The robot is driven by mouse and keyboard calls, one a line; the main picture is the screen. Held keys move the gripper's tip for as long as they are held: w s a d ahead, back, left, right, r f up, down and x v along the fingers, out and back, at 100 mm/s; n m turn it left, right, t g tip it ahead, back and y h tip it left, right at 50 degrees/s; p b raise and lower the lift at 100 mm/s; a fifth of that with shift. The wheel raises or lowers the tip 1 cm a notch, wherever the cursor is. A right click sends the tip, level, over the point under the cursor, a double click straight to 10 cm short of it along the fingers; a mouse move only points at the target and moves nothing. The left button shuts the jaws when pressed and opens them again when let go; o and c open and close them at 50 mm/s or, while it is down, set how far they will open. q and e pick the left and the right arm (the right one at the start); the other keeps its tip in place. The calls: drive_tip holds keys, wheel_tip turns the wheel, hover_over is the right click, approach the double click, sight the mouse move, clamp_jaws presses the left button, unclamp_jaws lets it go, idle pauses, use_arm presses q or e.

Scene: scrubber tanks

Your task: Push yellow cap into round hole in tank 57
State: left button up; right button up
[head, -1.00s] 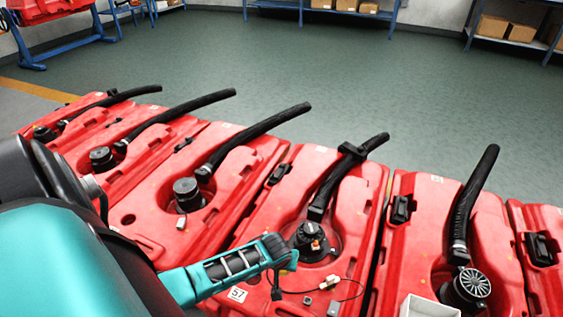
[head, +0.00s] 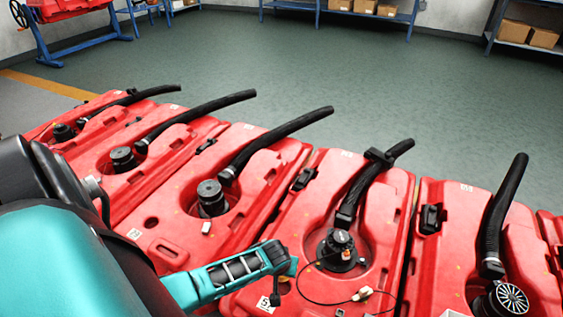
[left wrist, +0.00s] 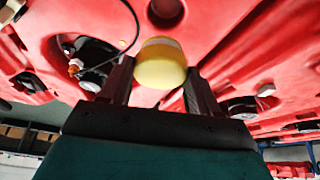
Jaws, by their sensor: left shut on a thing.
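My left gripper is shut on the yellow cap (left wrist: 160,64), which sits between its two fingers (left wrist: 160,85) in the left wrist view. A dark round hole (left wrist: 166,10) in the red tank shows just above the cap there; the cap looks apart from it. In the head view my left gripper (head: 280,268) hangs over the near part of tank 57 (head: 375,215), beside its partly covered white number label (head: 265,305). My right gripper is not in view.
Similar red tanks with black hoses stand in a row on both sides. Tank 57 has a black round fitting (head: 341,250) and a loose thin cable with a small connector (head: 362,293). Open green floor (head: 330,90) lies behind the tanks, with blue shelves (head: 340,18) farther back.

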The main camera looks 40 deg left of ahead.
use_arm(q)
drive_tip(key=shift+f+b, duration=0.7)
drive_tip(key=shift+f, duration=0.1)
wheel_tip(320, 180, down, 2)
drive_tip(key=b, duration=0.3)
drive_tip(key=shift+f, duration=0.25)
drive_tip(key=shift+f+b, duration=0.4)
drive_tip(key=shift+f, duration=0.35)
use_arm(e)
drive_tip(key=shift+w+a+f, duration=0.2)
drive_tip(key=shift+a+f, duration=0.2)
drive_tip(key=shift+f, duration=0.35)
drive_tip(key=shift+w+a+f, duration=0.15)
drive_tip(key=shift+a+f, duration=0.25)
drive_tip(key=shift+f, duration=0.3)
use_arm(q)
drive_tip(key=shift+f, duration=0.1)
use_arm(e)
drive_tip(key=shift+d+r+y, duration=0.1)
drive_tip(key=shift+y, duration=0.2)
use_arm(q)
drive_tip(key=shift+f+b, duration=0.6)
drive_tip(key=shift+f, duration=1.15)
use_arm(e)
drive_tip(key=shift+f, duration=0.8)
use_arm(q)
drive_tip(key=shift+c, duration=0.9)
drive_tip(key=o, duration=1.4)
drive_tip(key=shift+o, duration=0.2)
